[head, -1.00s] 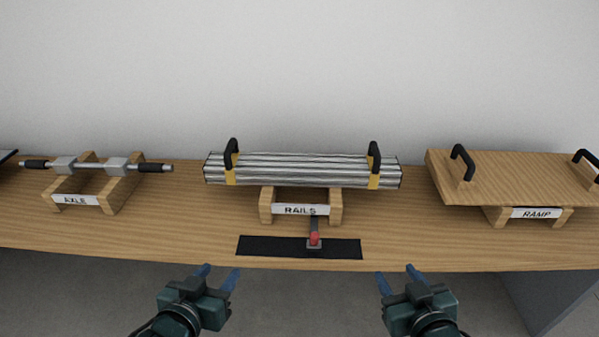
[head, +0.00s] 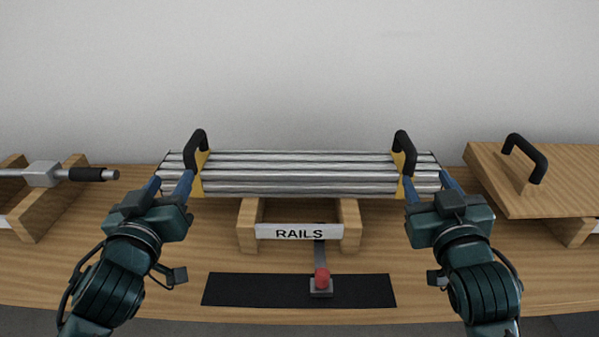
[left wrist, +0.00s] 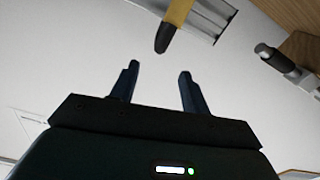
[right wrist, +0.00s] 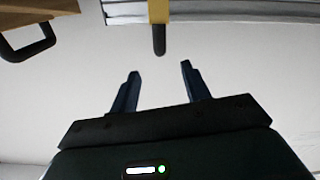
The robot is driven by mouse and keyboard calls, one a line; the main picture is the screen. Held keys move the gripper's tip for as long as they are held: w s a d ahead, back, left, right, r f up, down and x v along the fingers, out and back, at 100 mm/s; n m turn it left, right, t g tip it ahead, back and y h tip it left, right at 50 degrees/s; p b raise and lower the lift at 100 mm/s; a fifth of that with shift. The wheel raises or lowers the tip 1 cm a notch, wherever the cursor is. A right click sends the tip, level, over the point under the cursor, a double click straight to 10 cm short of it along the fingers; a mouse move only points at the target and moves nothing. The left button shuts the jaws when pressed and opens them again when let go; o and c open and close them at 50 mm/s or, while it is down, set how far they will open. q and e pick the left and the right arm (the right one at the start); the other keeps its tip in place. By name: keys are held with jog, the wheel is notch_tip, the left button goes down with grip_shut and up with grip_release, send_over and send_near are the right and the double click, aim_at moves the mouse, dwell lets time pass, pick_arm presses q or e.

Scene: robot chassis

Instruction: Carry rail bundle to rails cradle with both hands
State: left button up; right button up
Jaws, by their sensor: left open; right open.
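The rail bundle (head: 300,174) is a stack of silver rails with a yellow band and a black handle near each end. It rests on the wooden rails cradle (head: 248,228), labelled RAILS. My left gripper (head: 170,184) is open beside the left handle (head: 196,148); my right gripper (head: 427,184) is open beside the right handle (head: 404,150). In the left wrist view the handle end (left wrist: 165,37) is just ahead of the empty fingers (left wrist: 157,80). In the right wrist view the handle (right wrist: 159,38) lies ahead of the empty fingers (right wrist: 159,78).
The axle (head: 92,174) on its wooden cradle stands at left. The wooden ramp (head: 560,185) with a black handle stands at right. A black mat (head: 240,290) with a red-topped button (head: 321,280) lies in front of the rails cradle. A wall closes the back.

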aim_at(193, 145)
pick_arm(q)
jog(key=w, duration=1.3)
jog(key=shift+w+d, duration=0.1)
jog(key=shift+w, duration=0.05)
pick_arm(e)
jog(key=w, duration=1.3)
jog(key=shift+w+d, duration=0.1)
jog(key=shift+w, duration=0.05)
pick_arm(q)
jog(key=shift+c, duration=0.6)
pick_arm(e)
jog(key=shift+c, duration=0.6)
pick_arm(q)
grip_shut()
pick_arm(e)
grip_shut()
pick_arm(q)
jog(key=shift+r, duration=0.35)
pick_arm(e)
jog(key=shift+r, duration=0.35)
